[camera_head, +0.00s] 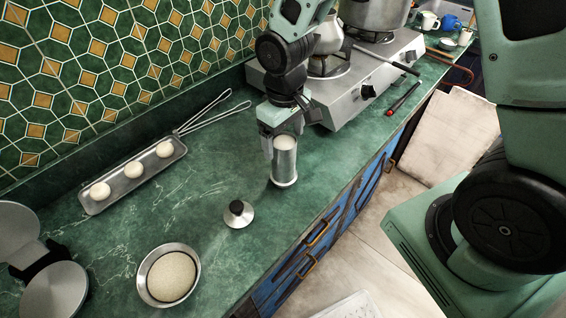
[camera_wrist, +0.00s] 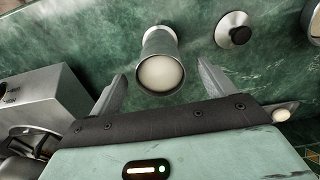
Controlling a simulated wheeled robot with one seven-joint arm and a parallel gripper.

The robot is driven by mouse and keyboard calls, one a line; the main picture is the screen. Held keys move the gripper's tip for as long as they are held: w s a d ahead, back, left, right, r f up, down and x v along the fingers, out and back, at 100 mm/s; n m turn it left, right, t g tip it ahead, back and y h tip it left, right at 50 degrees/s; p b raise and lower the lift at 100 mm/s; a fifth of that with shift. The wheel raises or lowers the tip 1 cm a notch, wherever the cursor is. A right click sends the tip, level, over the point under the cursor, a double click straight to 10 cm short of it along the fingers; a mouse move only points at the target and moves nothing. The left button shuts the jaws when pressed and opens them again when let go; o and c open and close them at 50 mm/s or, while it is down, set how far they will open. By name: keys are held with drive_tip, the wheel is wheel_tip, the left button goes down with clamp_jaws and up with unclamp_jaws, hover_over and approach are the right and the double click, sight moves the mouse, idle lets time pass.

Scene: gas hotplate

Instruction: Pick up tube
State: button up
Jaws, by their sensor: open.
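The tube (camera_head: 285,166) is a silvery metal cylinder with a pale top, standing upright on the green counter. My gripper (camera_head: 283,143) is over its upper part in the head view and hides some of it. In the wrist view the tube (camera_wrist: 160,62) shows its pale round top, and my open gripper (camera_wrist: 162,82) has one finger on each side of it. There are visible gaps between the fingers and the tube, and nothing is held.
A lid with a black knob (camera_head: 238,214) lies in front of the tube. A metal bowl (camera_head: 169,275) stands at the front, and a tray with white balls (camera_head: 134,175) lies left. The gas hotplate (camera_head: 349,95) with pots is behind. The counter's front edge is to the right.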

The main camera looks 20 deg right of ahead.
sight(284, 162)
drive_tip(key=shift+w+a+f+p, duration=0.1)
drive_tip(key=shift+f+p, duration=0.3)
drive_tip(key=shift+f, duration=1.1)
drive_tip(key=shift+w+f+p, duration=0.1)
drive_tip(key=shift+f+p, duration=0.25)
drive_tip(key=shift+f, duration=1.15)
drive_tip(key=shift+c, duration=0.3)
drive_tip(key=c, duration=1.1)
